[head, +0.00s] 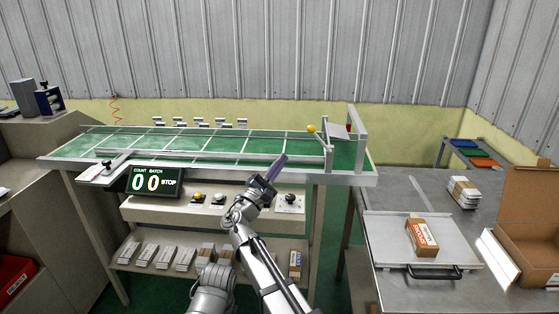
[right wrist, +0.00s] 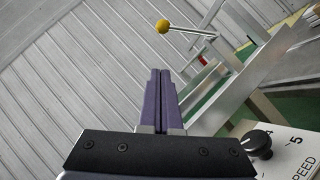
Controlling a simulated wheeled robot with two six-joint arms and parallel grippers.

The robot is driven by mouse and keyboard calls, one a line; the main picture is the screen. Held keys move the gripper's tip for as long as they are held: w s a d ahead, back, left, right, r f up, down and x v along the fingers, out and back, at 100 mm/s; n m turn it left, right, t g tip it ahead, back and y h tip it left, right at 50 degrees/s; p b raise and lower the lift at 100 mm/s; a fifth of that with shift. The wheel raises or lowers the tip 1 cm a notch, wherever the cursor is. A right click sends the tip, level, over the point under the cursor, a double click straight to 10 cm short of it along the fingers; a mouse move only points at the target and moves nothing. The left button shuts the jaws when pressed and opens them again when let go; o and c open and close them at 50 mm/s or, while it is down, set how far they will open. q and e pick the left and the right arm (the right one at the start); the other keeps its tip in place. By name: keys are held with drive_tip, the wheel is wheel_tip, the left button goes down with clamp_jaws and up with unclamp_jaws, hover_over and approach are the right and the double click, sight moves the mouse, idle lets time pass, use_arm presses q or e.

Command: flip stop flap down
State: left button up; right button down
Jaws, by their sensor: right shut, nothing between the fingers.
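The stop flap seems to be the pale plate (head: 338,131) at the right end of the green conveyor table (head: 200,146), by an upright frame; it looks tilted up. A yellow ball knob (head: 311,129) stands out to its left. In the right wrist view the yellow knob (right wrist: 162,26) sits on a thin metal rod, above and beyond my fingertips. My right gripper (head: 281,159) has purple fingers, shut and empty, over the conveyor's front edge, apart from the knob. The fingers also show in the right wrist view (right wrist: 160,78). My left gripper is out of view.
A control shelf with a yellow button (head: 197,196) and a black speed knob (right wrist: 262,140) lies below the conveyor. A tray (head: 385,228) and an open carton (head: 530,230) are at right.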

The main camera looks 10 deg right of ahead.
drive_tip(key=w+d+r+p, duration=0.3)
drive_tip(key=d+r+p, duration=0.1)
drive_tip(key=d, duration=0.3)
drive_tip(key=shift+w+r, duration=0.25)
drive_tip(key=shift+r, duration=0.35)
drive_tip(key=shift+r+p, duration=0.1)
drive_tip(key=shift+p, duration=0.3)
drive_tip(key=s+d+r+m+g+y+p, duration=0.2)
drive_tip(key=d+m+p, duration=0.4)
drive_tip(key=p, duration=0.4)
drive_tip(key=s+d+r+m+g+y+p, duration=0.1)
drive_tip(key=d+r+m+g+y+p, duration=0.1)
drive_tip(key=d+m+p, duration=0.5)
drive_tip(key=shift+s+r+g+y+p, duration=0.35)
drive_tip(key=shift+g+y+p, duration=0.75)
drive_tip(key=shift+p, duration=1)
